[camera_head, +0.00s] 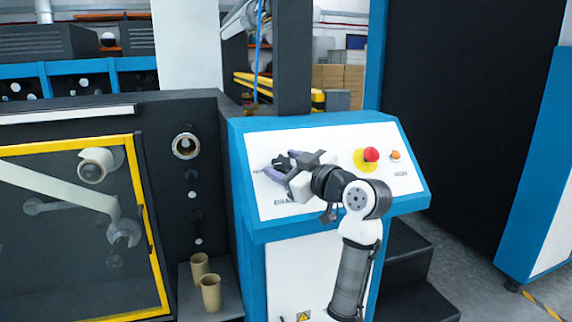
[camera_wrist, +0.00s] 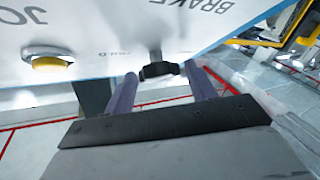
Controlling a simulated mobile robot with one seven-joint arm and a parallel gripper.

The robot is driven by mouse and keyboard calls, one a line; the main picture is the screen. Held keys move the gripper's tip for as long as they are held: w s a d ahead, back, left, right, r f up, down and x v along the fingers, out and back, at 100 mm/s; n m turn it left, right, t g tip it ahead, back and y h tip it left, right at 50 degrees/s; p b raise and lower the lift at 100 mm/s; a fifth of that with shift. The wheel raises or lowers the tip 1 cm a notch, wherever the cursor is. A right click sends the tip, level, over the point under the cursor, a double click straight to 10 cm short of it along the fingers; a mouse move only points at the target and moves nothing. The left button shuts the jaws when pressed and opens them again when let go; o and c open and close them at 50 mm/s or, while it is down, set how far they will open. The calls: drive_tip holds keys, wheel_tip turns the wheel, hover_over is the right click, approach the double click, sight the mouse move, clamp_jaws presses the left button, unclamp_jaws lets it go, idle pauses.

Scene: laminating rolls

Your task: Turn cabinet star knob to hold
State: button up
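The star knob (camera_wrist: 158,69) is black, on a short grey stem from the white panel face in the wrist view. My gripper (camera_wrist: 161,76) has two purple fingers, spread apart, one on each side of the knob, with a narrow gap on the right. Whether the left finger touches it I cannot tell. In the head view my gripper (camera_head: 279,166) is over the left part of the sloped control panel (camera_head: 330,142), and the knob is not clearly seen there. Small print by the knob is too blurred to read surely; larger letters spell BRAKE.
A red button on a yellow base (camera_head: 371,155) and an orange button (camera_head: 395,155) are on the panel's right. A yellow round button (camera_wrist: 50,63) shows in the wrist view. A yellow-framed cabinet window (camera_head: 135,225) and cardboard tubes (camera_head: 210,293) stand left.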

drive_tip(key=c, duration=0.9)
